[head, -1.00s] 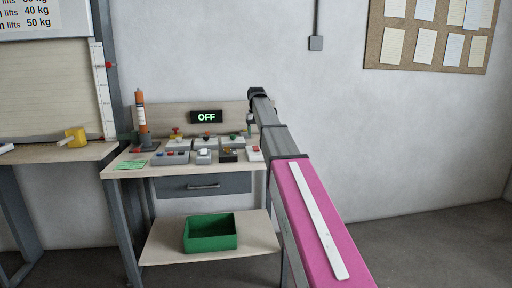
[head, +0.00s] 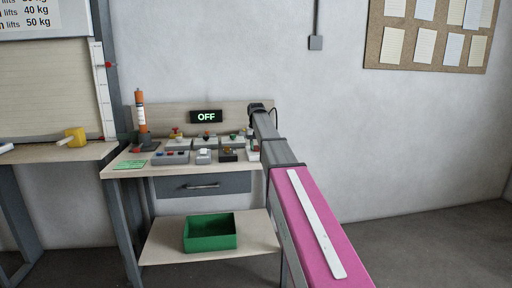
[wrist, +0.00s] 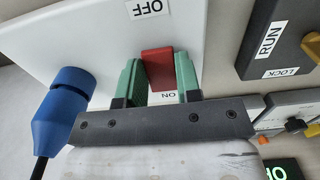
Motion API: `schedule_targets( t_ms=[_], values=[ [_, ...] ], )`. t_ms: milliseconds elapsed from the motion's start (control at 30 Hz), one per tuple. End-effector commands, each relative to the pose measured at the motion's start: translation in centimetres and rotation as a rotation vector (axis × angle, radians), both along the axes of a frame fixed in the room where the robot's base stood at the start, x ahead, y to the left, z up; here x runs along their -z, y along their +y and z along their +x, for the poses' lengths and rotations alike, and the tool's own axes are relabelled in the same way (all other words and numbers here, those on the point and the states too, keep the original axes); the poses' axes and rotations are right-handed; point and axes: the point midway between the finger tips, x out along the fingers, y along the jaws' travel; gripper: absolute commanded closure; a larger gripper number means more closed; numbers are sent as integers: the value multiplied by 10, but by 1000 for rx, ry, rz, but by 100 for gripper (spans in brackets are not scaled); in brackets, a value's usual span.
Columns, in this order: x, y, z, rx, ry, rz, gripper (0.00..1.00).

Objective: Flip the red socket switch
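The red switch (wrist: 158,68) is a rocker on a white socket box (wrist: 110,34), between the labels OFF and ON in the wrist view. A blue plug (wrist: 62,110) with a dark cable sits in the box at the left. My gripper (wrist: 163,80) is open, its two green fingers apart on either side of the red switch in the picture. I cannot tell whether they touch it. In the head view my arm hides the switch, and my gripper (head: 256,128) is at the table's right end, mostly hidden.
A dark box with RUN and LOCK labels (wrist: 285,45) stands beside the socket box in the wrist view. Several other control boxes (head: 171,157) stand on the table (head: 140,172). A display (head: 206,117) on the back panel reads OFF. A green bin (head: 210,243) stands on the shelf below.

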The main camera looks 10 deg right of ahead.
Motion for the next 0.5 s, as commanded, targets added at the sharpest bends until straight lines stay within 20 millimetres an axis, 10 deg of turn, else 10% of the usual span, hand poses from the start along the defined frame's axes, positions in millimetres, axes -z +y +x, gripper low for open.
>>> schedule_targets(
  t_ms=[500],
  values=[
    [-1,0,3,0,123,0,92]
  ],
)
